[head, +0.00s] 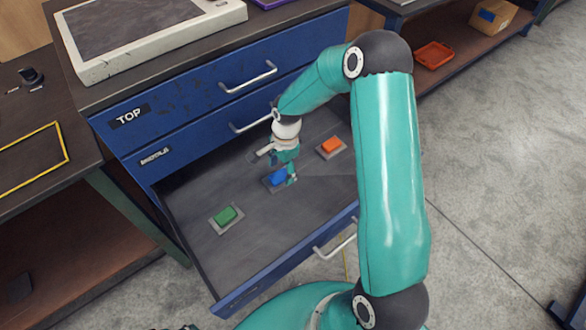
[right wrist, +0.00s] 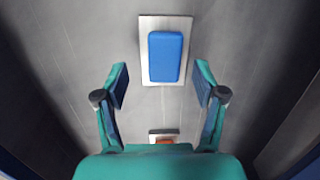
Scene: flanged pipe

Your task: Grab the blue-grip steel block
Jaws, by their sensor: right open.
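The blue-grip steel block (head: 276,178) lies in the open drawer, between a green-grip block and an orange-grip block. In the right wrist view the blue-grip block (right wrist: 165,57) shows its steel plate with the blue grip on top, ahead of and between my fingertips. My right gripper (head: 283,176) is over the block in the head view and hides part of it. In the right wrist view my right gripper (right wrist: 161,85) is open, with one finger to each side and nothing held. My left gripper is not in view.
The green-grip block (head: 226,215) lies at the drawer's front left and the orange-grip block (head: 331,146) at its back right. The drawer's front wall (head: 285,262) and the blue cabinet (head: 190,95) bound the space. The drawer floor around the blocks is clear.

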